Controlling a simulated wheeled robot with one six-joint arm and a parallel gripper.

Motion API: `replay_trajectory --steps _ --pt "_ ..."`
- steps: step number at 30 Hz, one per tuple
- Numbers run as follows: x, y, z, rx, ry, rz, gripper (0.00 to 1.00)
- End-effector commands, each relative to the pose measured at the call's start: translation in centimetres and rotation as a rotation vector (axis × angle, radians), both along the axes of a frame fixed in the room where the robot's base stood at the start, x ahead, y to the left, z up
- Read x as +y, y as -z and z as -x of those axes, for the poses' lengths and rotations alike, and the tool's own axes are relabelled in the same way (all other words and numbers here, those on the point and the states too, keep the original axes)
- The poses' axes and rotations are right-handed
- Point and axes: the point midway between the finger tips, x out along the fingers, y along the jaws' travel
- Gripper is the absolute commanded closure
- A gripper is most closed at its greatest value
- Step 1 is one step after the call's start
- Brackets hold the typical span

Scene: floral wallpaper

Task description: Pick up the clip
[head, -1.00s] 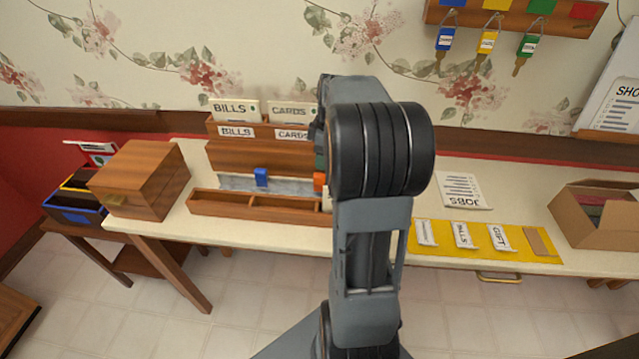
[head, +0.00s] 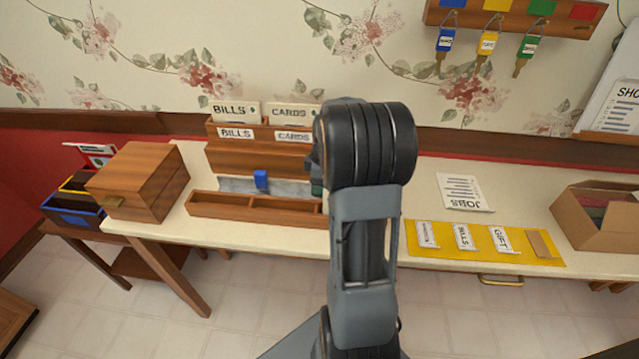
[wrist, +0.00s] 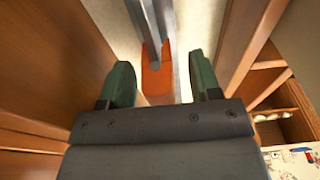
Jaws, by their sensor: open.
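An orange clip (wrist: 156,82) sits on a grey metal strip (wrist: 150,22) in the wrist view. My gripper (wrist: 162,86) is open, with one green finger to the left of the clip and one to the right. Gaps show between the fingers and the clip. In the head view my arm hides the orange clip. A blue clip (head: 261,180) sits on the same metal strip, left of my gripper.
A wooden file rack (head: 255,157) stands behind the strip and a low divided wooden tray (head: 250,207) in front. A wooden box (head: 140,180) stands at left. A yellow mat (head: 480,242) with labelled packets lies right of my arm, and a cardboard box (head: 590,232) stands farther right.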

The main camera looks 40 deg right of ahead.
Motion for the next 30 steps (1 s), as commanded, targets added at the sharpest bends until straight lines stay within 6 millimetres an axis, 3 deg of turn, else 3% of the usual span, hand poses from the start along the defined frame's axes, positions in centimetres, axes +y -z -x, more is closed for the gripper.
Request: replay_trajectory --steps 5,21,30 --pt "0.00 -0.01 0.00 0.000 0.000 0.000 0.43" --pt "0.00 -0.04 0.01 0.000 0.000 0.000 0.94" --pt "-0.02 -0.59 -0.02 -0.002 0.000 0.001 0.95"
